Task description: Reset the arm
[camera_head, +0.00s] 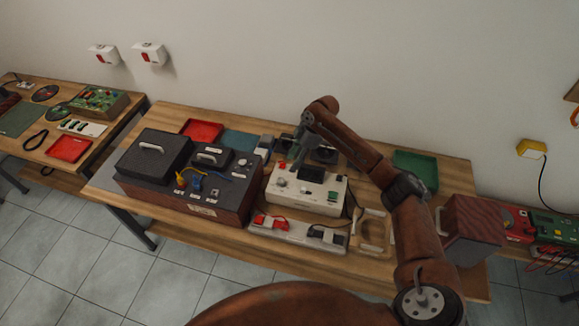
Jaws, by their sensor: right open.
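My right arm (412,225) comes in from the lower right, bends at a raised elbow and reaches over the wooden table (175,118). My right gripper (297,160) points down above the white instrument box (305,190), near its back edge. Its jaws are open and look empty. They are small here, and I cannot tell whether they touch the box. My left gripper is not in view.
A dark red box with black lids (222,202) stands left of the white box. A strip with red and black clips (298,232) lies in front. A green tray (415,168) and a reddish box (470,230) are at the right. Another table is at left.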

